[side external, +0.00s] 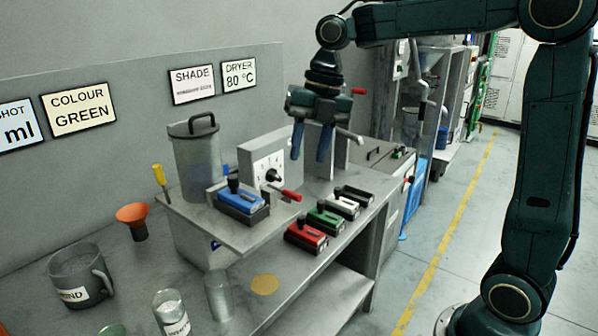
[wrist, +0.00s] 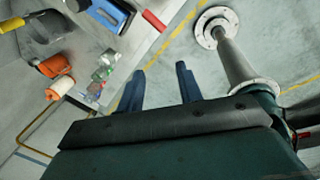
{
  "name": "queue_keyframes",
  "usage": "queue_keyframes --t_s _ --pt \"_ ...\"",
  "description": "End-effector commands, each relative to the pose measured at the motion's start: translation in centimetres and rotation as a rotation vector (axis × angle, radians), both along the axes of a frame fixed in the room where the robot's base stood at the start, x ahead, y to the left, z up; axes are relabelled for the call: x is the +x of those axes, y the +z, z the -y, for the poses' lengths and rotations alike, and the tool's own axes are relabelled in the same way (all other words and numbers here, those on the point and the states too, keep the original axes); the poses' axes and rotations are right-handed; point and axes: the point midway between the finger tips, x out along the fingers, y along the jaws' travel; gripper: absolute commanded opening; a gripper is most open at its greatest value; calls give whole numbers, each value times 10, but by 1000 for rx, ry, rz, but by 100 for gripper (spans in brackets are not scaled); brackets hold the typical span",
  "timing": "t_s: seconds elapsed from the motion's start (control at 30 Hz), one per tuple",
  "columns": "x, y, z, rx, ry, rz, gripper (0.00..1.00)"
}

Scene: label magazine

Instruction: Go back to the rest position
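My gripper (side external: 311,148) hangs from my dark green arm above the bench, with its two blue fingers pointing down. The fingers are apart and nothing shows between them. In the wrist view my gripper (wrist: 162,82) also shows two spread blue fingers with bare floor between them. My gripper is above and to the right of a blue cartridge (side external: 238,197) that sits on a raised grey plate (side external: 190,212). Red (side external: 306,236), green (side external: 326,219), white (side external: 342,206) and black (side external: 354,194) cartridges stand in a row on the bench, clear of the fingers.
A lidded grey canister (side external: 197,160) and a dial box (side external: 266,165) stand near the wall. A mug (side external: 80,277), an orange funnel (side external: 131,215) and a labelled jar (side external: 171,314) stand at the left. Open floor with a yellow line (side external: 459,220) lies to the right.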

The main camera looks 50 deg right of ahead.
Motion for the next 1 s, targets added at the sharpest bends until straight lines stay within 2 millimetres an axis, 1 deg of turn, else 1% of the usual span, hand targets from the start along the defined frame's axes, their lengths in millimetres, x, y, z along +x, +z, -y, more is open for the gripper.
queue_keyframes --t_s 0.03,0.2,0.47,0.73,1.0 --pt "-8 3 -3 5 -73 1 36" --pt "-31 9 -10 34 -352 -3 36" --pt "-69 13 -17 97 -774 -5 36" --pt "-107 9 -19 193 -1204 -6 36" --pt "-145 -2 -17 321 -1625 -9 36"
